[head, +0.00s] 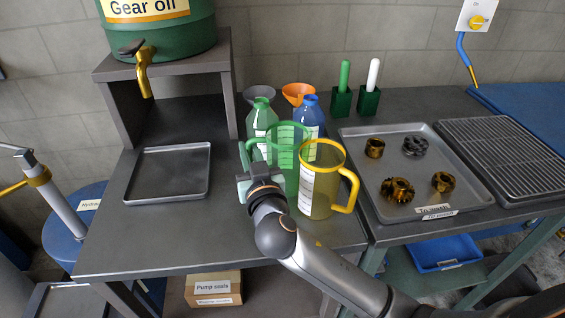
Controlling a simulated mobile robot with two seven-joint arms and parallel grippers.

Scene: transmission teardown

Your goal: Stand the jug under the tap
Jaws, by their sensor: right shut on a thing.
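A green translucent jug (289,135) stands on the grey bench, its handle (246,150) to the left. My right gripper (258,182) is shut on the green jug's handle; its fingertips are partly hidden. A yellow translucent jug (320,180) with a yellow handle stands just to the right of the green jug, overlapping it in the view. The brass tap (144,76) hangs from the green gear oil drum (165,38) at the upper left. The space below the tap holds no jug. My left gripper is not in view.
A shallow grey tray (130,197) lies on the bench below the tap. Bottles (262,118) and funnels stand behind the jugs. A tray (360,190) with several gears is at right. The bench between the shallow tray and the green jug is clear.

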